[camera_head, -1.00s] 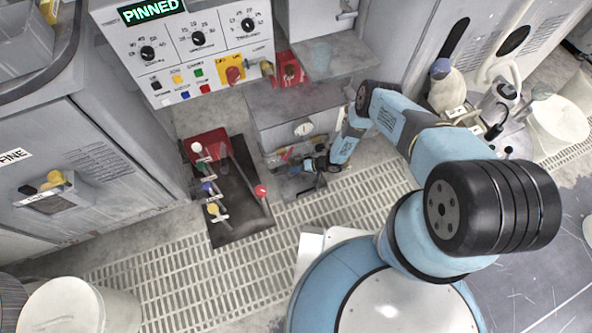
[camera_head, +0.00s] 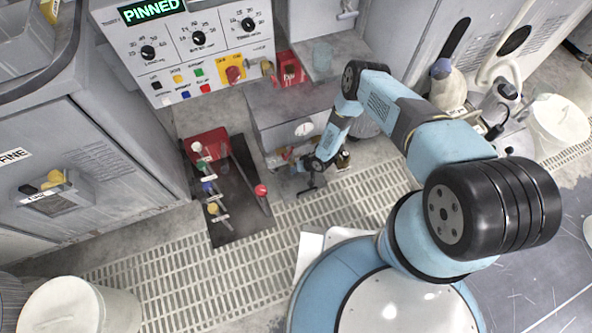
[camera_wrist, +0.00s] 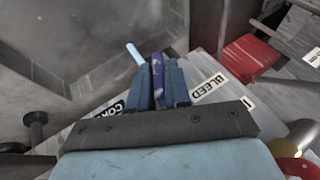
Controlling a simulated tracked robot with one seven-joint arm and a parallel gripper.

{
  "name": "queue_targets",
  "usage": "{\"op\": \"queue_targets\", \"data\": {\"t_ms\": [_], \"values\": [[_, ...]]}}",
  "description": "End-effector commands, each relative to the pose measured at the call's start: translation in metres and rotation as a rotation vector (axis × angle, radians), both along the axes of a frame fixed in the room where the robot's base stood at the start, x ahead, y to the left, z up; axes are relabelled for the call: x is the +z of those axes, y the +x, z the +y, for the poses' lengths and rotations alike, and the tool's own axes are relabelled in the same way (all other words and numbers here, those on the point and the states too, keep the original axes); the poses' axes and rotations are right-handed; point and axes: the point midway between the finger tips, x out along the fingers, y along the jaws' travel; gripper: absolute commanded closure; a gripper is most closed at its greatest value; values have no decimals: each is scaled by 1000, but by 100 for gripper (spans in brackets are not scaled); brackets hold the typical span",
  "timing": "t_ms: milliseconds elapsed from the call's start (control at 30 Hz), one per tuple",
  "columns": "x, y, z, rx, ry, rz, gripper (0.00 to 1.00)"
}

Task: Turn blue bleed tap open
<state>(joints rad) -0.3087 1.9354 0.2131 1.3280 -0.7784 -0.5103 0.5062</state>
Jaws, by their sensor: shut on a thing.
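My gripper (camera_wrist: 159,88) shows in the wrist view with its two dark blue fingers closed around a blue-purple piece, the blue bleed tap (camera_wrist: 157,70). A pale blue bar (camera_wrist: 134,52) sticks out up and left beside it. A white label reading BLEED (camera_wrist: 208,86) lies just right of the fingers. In the head view my gripper (camera_head: 309,188) is low in front of the grey cabinet, and the tap is too small or hidden to make out there.
A red part (camera_wrist: 250,58) and a brass-coloured knob (camera_wrist: 300,138) lie right of the fingers in the wrist view. In the head view, a dark mat with several coloured-knob levers (camera_head: 238,205) lies left of my gripper. The panel display (camera_head: 152,10) reads PINNED.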

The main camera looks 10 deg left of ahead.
Motion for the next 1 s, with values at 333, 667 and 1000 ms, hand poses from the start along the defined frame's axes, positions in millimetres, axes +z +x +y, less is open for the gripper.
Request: {"op": "queue_targets", "data": {"t_ms": [333,667,1000], "values": [[1,-2,2,7,-169,-104,100],[1,-2,4,5,-306,-191,100],[1,-3,5,3,-390,-241,100]]}}
